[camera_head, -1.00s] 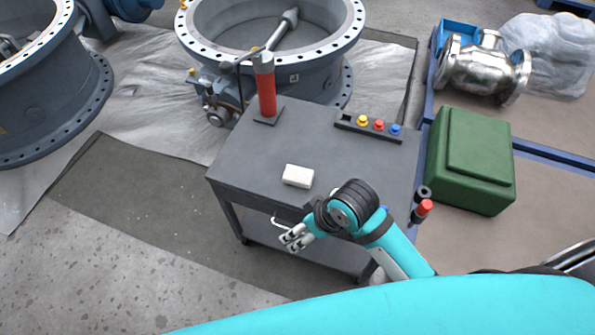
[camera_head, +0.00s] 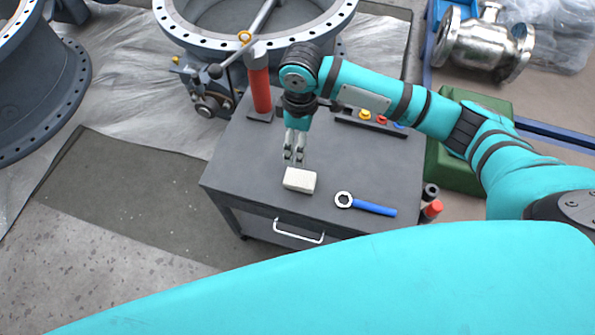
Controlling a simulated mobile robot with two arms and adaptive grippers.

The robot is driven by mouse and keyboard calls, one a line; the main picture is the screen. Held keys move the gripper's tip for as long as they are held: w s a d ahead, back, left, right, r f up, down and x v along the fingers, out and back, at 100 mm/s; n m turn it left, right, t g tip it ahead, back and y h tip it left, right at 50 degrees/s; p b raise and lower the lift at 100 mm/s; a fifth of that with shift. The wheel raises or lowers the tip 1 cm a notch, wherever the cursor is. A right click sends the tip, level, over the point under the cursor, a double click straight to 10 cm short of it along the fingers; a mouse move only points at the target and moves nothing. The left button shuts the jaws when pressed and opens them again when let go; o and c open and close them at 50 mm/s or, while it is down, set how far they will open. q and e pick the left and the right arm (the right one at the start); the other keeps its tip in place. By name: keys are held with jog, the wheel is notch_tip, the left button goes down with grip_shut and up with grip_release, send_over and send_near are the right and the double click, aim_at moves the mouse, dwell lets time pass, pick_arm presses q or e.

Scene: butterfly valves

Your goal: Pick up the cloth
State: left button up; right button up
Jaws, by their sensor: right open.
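The cloth (camera_head: 300,180) is a small off-white folded block lying on the dark grey top of the cart (camera_head: 240,165), near its front edge. My right gripper (camera_head: 293,158) points down just behind and above the cloth. Its fingers are apart with nothing between them. I cannot tell whether the fingertips touch the cloth; a small gap seems to show. My left gripper is not in the view.
A blue-handled ring wrench (camera_head: 367,205) lies right of the cloth. A red cylinder (camera_head: 260,85) stands at the cart's back left. A rack of coloured knobs (camera_head: 365,116) is partly behind my arm. A green case (camera_head: 445,170) stands to the right.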

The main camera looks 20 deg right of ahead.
notch_tip(320, 180, down, 7)
send_over(296, 177)
jog(key=d, duration=0.1)
notch_tip(296, 177, down, 4)
jog(key=shift+w+r, duration=0.1)
jog(key=shift+f, duration=0.55)
jog(key=shift+a+f, duration=0.1)
jog(key=shift+f, duration=0.3)
jog(key=f, duration=0.3)
jog(key=shift+a+f, duration=0.25)
jog(key=shift+a, duration=0.15)
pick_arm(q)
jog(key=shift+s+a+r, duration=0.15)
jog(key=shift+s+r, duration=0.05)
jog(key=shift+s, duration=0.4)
pick_arm(e)
jog(key=shift+f, duration=0.35)
jog(key=shift+c, duration=0.2)
jog(key=c, duration=1.1)
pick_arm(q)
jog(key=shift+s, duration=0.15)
